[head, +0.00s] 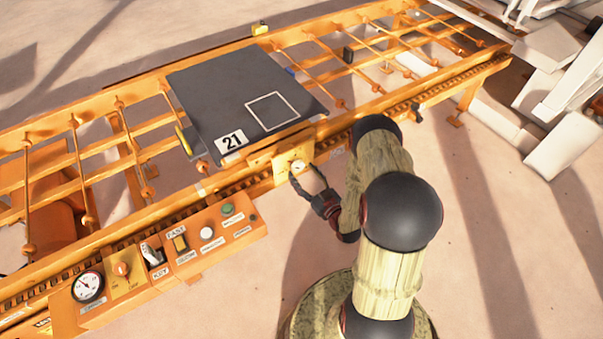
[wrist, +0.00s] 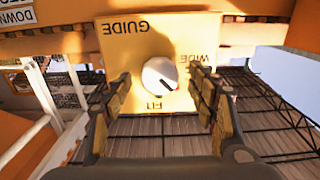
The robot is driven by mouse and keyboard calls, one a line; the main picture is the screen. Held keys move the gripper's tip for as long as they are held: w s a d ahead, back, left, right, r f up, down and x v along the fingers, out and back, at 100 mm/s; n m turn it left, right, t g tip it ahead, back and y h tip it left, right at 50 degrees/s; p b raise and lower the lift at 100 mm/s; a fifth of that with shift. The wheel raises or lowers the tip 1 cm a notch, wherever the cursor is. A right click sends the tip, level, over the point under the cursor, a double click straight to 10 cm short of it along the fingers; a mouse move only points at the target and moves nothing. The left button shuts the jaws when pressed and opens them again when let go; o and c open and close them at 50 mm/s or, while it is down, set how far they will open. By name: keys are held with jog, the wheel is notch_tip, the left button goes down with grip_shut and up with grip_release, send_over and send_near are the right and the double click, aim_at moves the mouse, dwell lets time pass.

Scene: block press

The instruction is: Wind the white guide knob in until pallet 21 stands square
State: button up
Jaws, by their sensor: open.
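The white guide knob (wrist: 159,76) sits on a yellow plate (wrist: 125,58) marked GUIDE, WIDE and FIT. Its dark pointer line aims between WIDE and FIT. The knob also shows in the head view (head: 297,166). My gripper (wrist: 163,92) is open, with one finger on each side of the knob; I cannot tell whether either touches it. In the head view my gripper (head: 308,182) reaches the knob from the right. Pallet 21 (head: 225,92), a dark grey slab with a white square outline, lies on the orange conveyor and looks slightly turned against the rails.
The orange conveyor (head: 70,128) has bare cross rollers on both sides of the pallet. A control panel (head: 170,262) with a gauge, a key, a switch and buttons stands left of my gripper. White machinery (head: 560,110) is at the far right. The floor around my arm is clear.

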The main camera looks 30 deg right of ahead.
jog(key=shift+w, duration=0.65)
jog(key=c, duration=0.4)
jog(key=c, duration=0.7)
jog(key=shift+c, duration=0.4)
jog(key=shift+m, duration=1.6)
jog(key=o, duration=1.2)
